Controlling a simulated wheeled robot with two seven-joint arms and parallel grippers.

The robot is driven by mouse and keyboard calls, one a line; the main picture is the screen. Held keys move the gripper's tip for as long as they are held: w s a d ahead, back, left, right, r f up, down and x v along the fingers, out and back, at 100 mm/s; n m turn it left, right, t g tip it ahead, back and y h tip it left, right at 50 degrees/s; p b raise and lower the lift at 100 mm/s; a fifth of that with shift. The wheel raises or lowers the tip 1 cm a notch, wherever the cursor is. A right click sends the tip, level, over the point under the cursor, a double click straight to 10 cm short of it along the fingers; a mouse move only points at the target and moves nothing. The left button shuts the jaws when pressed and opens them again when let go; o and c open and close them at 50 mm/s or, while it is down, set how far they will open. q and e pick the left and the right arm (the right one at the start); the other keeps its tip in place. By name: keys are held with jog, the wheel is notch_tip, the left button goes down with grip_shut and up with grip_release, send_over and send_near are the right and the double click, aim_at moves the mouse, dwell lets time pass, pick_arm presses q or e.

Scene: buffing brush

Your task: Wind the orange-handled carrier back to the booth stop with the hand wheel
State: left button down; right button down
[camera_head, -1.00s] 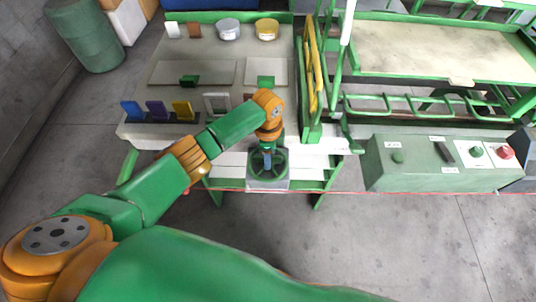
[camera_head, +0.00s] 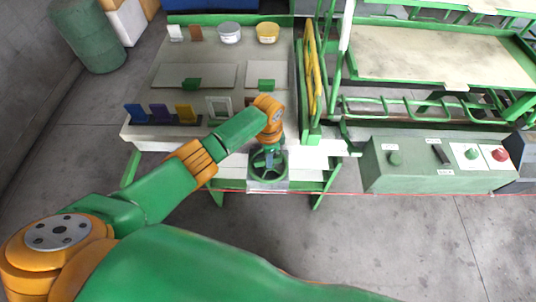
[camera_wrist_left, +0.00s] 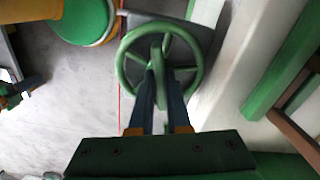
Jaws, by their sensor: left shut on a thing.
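The green hand wheel (camera_head: 268,162) sits on a small grey housing at the front of the bench. My left gripper (camera_head: 275,152) comes down on it from above. In the left wrist view, the fingers of my left gripper (camera_wrist_left: 162,84) are shut on an upright green grip of the hand wheel (camera_wrist_left: 128,50), at its near side. The fingers partly hide the grip. I cannot pick out the orange-handled carrier or the booth stop with certainty. My right gripper is out of view.
A green control box (camera_head: 440,164) with knobs and a red button stands right of the wheel. The floor in front is clear.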

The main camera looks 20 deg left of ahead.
pick_arm(q)
jog(key=n+p, duration=0.2)
jog(key=n, duration=0.3)
jog(key=shift+n, duration=0.3)
jog(key=n+p, duration=0.1)
jog(key=n, duration=1.1)
jog(key=shift+n+p, duration=0.3)
jog(key=shift+p, duration=0.1)
jog(key=n, duration=0.6)
jog(key=shift+n, duration=0.3)
jog(key=c, duration=0.9)
grip_release()
notch_tip(320, 180, up, 7)
jog(key=p, duration=0.5)
jog(key=shift+r+p, duration=0.15)
jog(key=shift+p, duration=0.25)
